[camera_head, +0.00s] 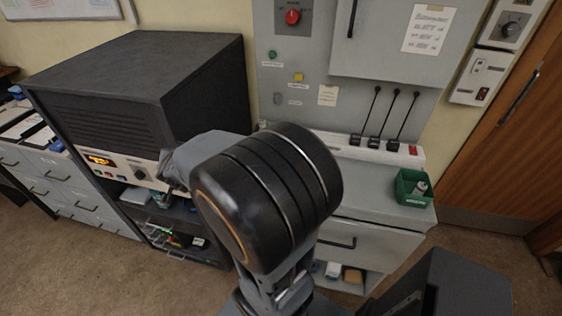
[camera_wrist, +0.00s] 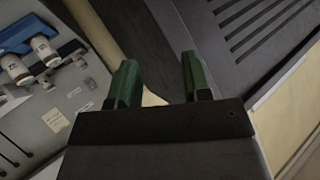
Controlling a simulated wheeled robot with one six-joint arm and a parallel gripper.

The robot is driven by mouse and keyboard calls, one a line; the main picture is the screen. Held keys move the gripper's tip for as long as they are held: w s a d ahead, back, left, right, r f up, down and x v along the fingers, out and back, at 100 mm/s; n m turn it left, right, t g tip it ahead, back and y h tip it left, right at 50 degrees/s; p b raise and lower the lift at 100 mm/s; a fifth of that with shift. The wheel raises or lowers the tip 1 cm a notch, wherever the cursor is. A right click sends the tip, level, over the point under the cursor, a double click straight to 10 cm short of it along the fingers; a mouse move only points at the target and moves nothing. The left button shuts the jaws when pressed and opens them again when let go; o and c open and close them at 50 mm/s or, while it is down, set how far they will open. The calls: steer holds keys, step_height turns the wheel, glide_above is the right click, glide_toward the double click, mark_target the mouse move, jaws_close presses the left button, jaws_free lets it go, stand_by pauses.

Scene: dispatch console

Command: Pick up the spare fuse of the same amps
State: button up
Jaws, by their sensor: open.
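My gripper (camera_wrist: 153,85) is open and empty in the wrist view, its two green-tipped fingers apart. In the head view my arm covers the middle and the fingers are hidden. A green bin (camera_head: 407,192) stands on the grey ledge at the right, with a pale cylinder (camera_head: 421,187) in it that may be a fuse. In the wrist view, white cylinders that look like fuses (camera_wrist: 18,69) sit at the left on a grey panel (camera_wrist: 88,62), well away from my fingers. Their amp markings are too small to read.
A dark console cabinet (camera_head: 135,62) with a lit orange display (camera_head: 100,160) stands at the left; its slotted side shows in the wrist view (camera_wrist: 225,60). The grey wall panel (camera_head: 300,110) carries a red knob (camera_head: 292,17) and black levers (camera_head: 373,115). A wooden door (camera_head: 505,150) is at the right.

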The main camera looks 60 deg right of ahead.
steer(key=s+d+f+m+g+h, duration=0.1)
steer(key=s+d+f+m+g, duration=0.2)
steer(key=s+d+g, duration=0.1)
steer(key=s+d+f+m+g+h, duration=0.2)
steer(key=s+d+m+g, duration=0.1)
steer(key=s+d+g, duration=0.2)
steer(key=s+d+f+m+g+h+p, duration=0.1)
steer(key=s+d+f+m+g+h, duration=0.1)
steer(key=s+d, duration=0.6)
steer(key=shift+d+f+m+g, duration=0.7)
steer(key=shift+d+f+g, duration=0.2)
steer(key=shift+g, duration=0.4)
steer(key=shift+w+p+x, duration=0.2)
steer(key=shift+p+x, duration=0.1)
steer(key=shift+x, duration=2.6)
steer(key=shift+d, duration=0.1)
steer(key=c, duration=0.7)
